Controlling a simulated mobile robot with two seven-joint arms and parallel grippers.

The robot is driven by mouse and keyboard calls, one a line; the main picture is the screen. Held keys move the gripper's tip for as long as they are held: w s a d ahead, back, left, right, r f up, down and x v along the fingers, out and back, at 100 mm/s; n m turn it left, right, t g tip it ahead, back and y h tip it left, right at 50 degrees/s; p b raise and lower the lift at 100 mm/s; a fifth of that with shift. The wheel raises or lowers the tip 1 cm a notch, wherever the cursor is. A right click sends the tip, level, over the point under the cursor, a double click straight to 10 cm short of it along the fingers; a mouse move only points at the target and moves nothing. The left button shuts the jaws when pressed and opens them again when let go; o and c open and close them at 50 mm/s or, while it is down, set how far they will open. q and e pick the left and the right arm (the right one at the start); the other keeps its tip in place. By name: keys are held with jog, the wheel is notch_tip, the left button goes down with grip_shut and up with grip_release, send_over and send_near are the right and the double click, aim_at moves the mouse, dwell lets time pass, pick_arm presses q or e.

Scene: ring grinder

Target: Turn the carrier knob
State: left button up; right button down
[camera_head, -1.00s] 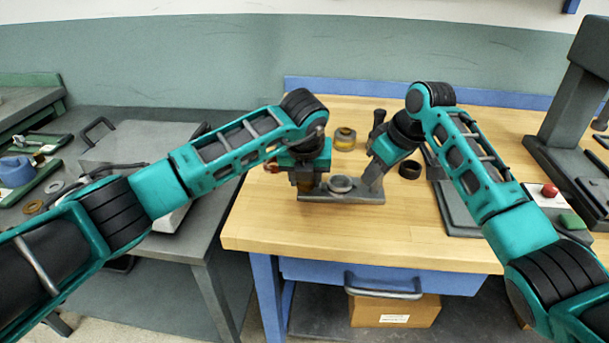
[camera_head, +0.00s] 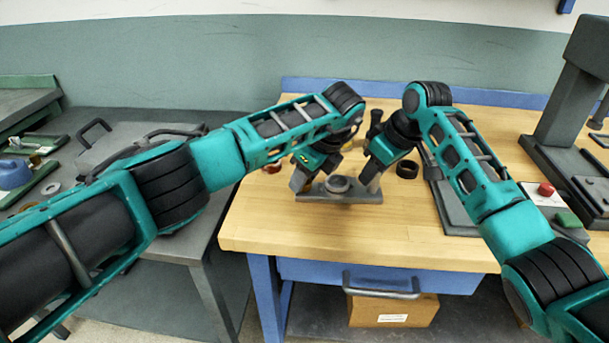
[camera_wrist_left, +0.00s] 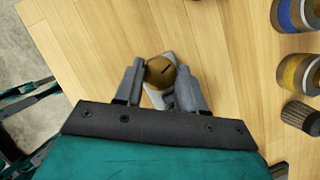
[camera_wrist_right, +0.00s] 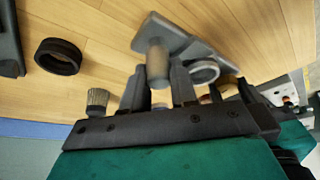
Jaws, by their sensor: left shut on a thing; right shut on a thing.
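The carrier is a grey plate (camera_head: 345,196) on the wooden bench, with a grey ring (camera_head: 338,184) at its middle. A brown knob with a dark slot (camera_wrist_left: 160,72) stands at its left end. My left gripper (camera_head: 301,185) is shut on this knob, one finger on each side, as the left wrist view (camera_wrist_left: 163,77) shows. The left wrist hides much of the knob in the head view.
A black ring (camera_head: 407,169) lies on the bench behind and right of the carrier. A dark press (camera_head: 571,100) stands at the right, near a red button (camera_head: 546,189). A grey table (camera_head: 185,235) is at the left. The bench front is clear.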

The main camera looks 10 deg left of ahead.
pick_arm(q)
jog(key=shift+w+d+n+g, duration=0.15)
jog(key=shift+n+g, duration=0.35)
jog(key=shift+n, duration=1)
jog(key=shift+n+y, duration=0.3)
jog(key=shift+n, duration=0.1)
jog(key=o, duration=1.1)
jog(key=v, duration=0.7)
jog(key=shift+r, duration=0.25)
